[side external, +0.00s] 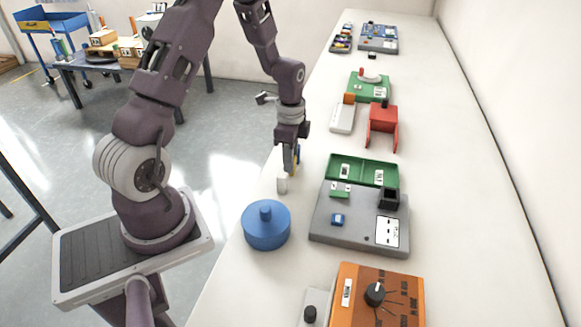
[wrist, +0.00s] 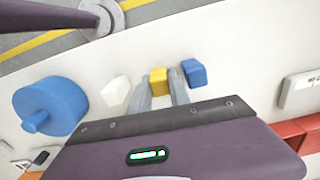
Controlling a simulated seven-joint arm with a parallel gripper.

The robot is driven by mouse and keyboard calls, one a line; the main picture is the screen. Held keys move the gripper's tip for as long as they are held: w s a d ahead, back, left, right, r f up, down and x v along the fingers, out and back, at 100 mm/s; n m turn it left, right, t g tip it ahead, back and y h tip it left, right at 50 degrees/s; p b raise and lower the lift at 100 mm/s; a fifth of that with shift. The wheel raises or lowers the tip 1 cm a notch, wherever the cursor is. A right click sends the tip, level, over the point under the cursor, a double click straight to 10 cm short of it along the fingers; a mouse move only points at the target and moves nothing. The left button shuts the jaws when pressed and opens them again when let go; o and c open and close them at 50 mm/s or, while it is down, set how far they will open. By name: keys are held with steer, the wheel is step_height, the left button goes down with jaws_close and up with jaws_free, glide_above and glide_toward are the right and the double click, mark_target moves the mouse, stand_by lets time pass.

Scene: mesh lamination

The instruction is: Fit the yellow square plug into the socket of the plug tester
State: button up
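The yellow square plug (wrist: 158,82) stands on the white bench between my two fingertips in the wrist view. In the side external view it is mostly hidden by my fingers. My gripper (side external: 291,168) points down near the bench's left edge. My gripper's fingers (wrist: 160,91) flank the plug closely in the wrist view; whether they press on it cannot be told. A white plug (wrist: 116,90) stands left of it and a blue plug (wrist: 194,73) right of it. The plug tester, a grey box (side external: 330,230), lies nearer the side camera, with a black socket block (side external: 389,198).
A round blue lidded pot (side external: 266,226) stands left of the tester. A green tray (side external: 361,171) sits directly behind the tester. A red bracket (side external: 382,122) and a pale box (side external: 342,118) stand farther back. An orange box (side external: 378,297) is in front. Bare bench lies along the right.

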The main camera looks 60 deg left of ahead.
jaws_close()
steer(key=r, duration=0.9)
steer(key=shift+w+d+r, duration=0.1)
steer(key=shift+d+r, duration=0.25)
steer(key=shift+d, duration=0.05)
steer(key=d+f+n, duration=0.1)
steer(key=d+n, duration=0.8)
steer(key=d, duration=0.3)
steer(key=w+d+r+m, duration=0.4)
steer(key=w+d+m, duration=0.4)
steer(key=w+d, duration=0.2)
steer(key=w, duration=0.2)
steer(key=shift+w+r+m, duration=0.2)
steer(key=shift+w+m, duration=0.1)
steer(key=shift+f, duration=2.9)
steer(key=shift+f, duration=1.55)
